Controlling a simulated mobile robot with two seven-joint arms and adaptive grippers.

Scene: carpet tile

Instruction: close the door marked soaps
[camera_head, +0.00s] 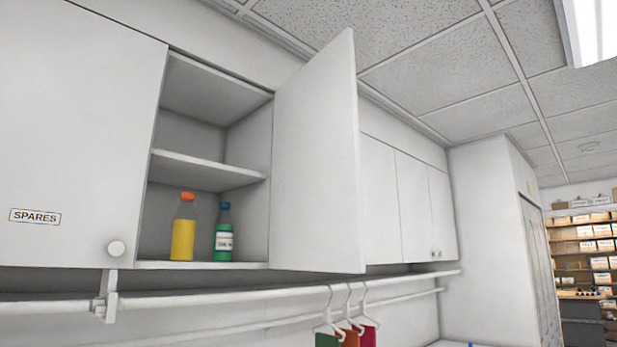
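A white cabinet door (318,165) stands open, hinged at the right side of an open wall cabinet (208,172). It juts out toward me. I see its inner face, and no label shows on it; its outer face and any marking are hidden. Inside the cabinet, on the bottom board, stand a yellow bottle with an orange cap (183,228) and a green bottle with a blue cap (224,232). The middle shelf (205,170) looks empty. Neither of my grippers is in view.
More shut doors (405,205) continue right. A rail (250,294) runs below, with coloured items on hangers (347,325). A tall cabinet (490,230) stands at the right.

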